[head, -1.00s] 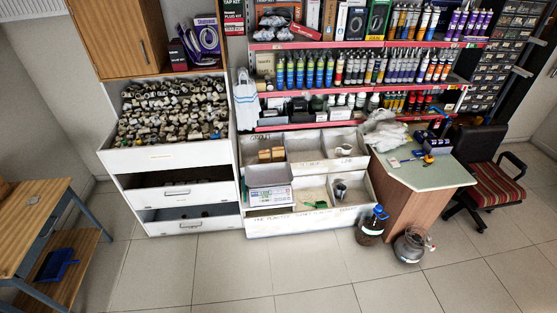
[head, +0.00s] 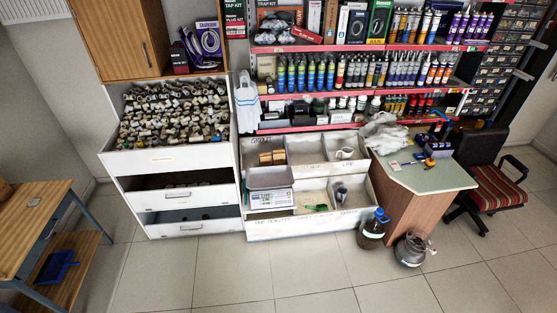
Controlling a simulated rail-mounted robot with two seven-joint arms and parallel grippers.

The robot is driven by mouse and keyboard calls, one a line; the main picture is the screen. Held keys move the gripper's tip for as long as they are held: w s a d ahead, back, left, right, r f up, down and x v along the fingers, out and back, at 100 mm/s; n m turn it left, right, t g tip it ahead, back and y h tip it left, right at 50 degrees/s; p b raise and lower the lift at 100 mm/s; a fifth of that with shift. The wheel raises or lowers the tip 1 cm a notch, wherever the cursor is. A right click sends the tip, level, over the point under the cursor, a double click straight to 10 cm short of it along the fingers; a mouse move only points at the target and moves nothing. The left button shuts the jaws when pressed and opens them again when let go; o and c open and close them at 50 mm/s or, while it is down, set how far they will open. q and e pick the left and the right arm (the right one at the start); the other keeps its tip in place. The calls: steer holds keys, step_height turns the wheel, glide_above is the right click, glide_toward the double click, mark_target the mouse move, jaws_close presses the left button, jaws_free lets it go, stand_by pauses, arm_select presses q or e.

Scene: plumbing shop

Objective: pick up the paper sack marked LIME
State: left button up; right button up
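I cannot make out a paper sack marked LIME in the head view. A small brown shape (head: 5,189) is cut off by the left edge on the wooden table; I cannot tell what it is. Small tan packets (head: 272,157) lie in the upper left compartment of the white bin unit (head: 300,228). The handwriting on the bins is too small to read surely. Neither of my grippers is in view.
A wooden table (head: 30,222) stands at left, a drawer cabinet (head: 170,160) and shelves of bottles behind. A scale (head: 270,198) sits on the bins. A blue-capped bottle (head: 373,230), a metal container (head: 411,250) and a chair (head: 490,180) stand right. The floor in front is clear.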

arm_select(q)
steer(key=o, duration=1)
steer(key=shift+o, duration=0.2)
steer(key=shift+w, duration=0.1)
